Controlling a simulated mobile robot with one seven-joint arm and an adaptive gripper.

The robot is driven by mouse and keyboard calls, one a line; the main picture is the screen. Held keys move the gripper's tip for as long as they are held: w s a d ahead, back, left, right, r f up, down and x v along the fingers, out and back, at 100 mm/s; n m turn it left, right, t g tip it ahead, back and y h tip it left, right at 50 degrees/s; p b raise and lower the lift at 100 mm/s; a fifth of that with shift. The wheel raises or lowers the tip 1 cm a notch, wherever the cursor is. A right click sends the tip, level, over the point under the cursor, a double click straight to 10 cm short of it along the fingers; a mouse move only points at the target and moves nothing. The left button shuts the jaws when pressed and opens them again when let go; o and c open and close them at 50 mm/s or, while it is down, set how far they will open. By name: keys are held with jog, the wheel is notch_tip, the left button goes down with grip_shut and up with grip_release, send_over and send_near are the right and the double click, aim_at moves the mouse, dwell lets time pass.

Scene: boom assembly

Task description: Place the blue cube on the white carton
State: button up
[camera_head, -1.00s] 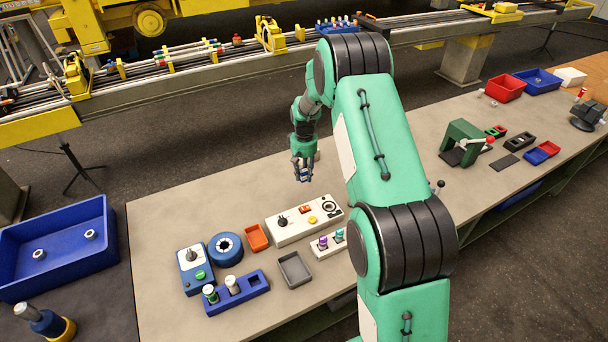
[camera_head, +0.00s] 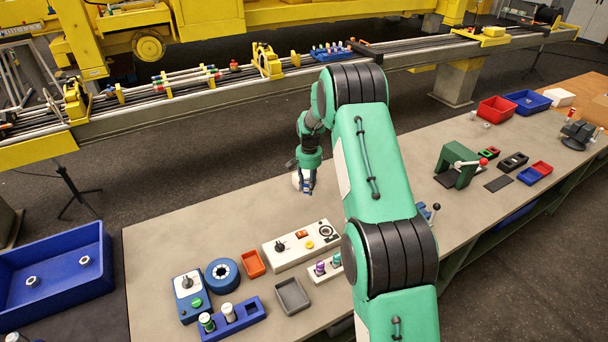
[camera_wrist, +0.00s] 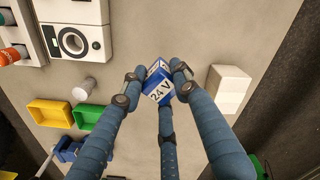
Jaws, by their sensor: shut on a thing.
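My gripper (camera_wrist: 155,75) is shut on the blue cube (camera_wrist: 158,88), whose white face reads "24 V" in the wrist view. The cube looks tilted between the fingertips. The white carton (camera_wrist: 228,84) stands on the table to the right of the cube in the wrist view, apart from it in the picture. In the head view my gripper (camera_head: 307,187) is near the table's far edge. A white shape (camera_head: 296,180) shows beside and behind it there, probably the carton, mostly hidden. The cube is only a small blue patch in that view.
A white control box (camera_head: 302,245) stands nearer the front. In the wrist view, a yellow tray (camera_wrist: 50,113), a green tray (camera_wrist: 88,117) and a whitish cylinder (camera_wrist: 84,87) lie to the left. The table's edge is close beyond the carton.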

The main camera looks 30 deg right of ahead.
aim_at(305, 174)
jog(key=shift+w+d+r+m, duration=0.15)
jog(key=shift+w+d+m, duration=0.05)
jog(key=shift+d+m, duration=0.25)
jog(key=shift+w+d+r+m, duration=0.1)
jog(key=shift+w+d+m, duration=0.15)
jog(key=shift+m, duration=0.3)
jog(key=shift+d, duration=0.1)
jog(key=shift+o, duration=0.3)
jog(key=shift+w+d+f, duration=0.25)
jog(key=shift+w+d, duration=0.6)
jog(key=shift+w, duration=1.65)
jog(key=shift+w+d+f, duration=0.25)
jog(key=shift+w+d, duration=0.55)
jog(key=shift+w, duration=1.75)
jog(key=shift+w+d+f, duration=0.25)
jog(key=shift+w+d, duration=0.6)
jog(key=shift+w, duration=1.65)
jog(key=shift+f, duration=1.75)
jog(key=shift+f, duration=0.1)
jog(key=o, duration=1.1)
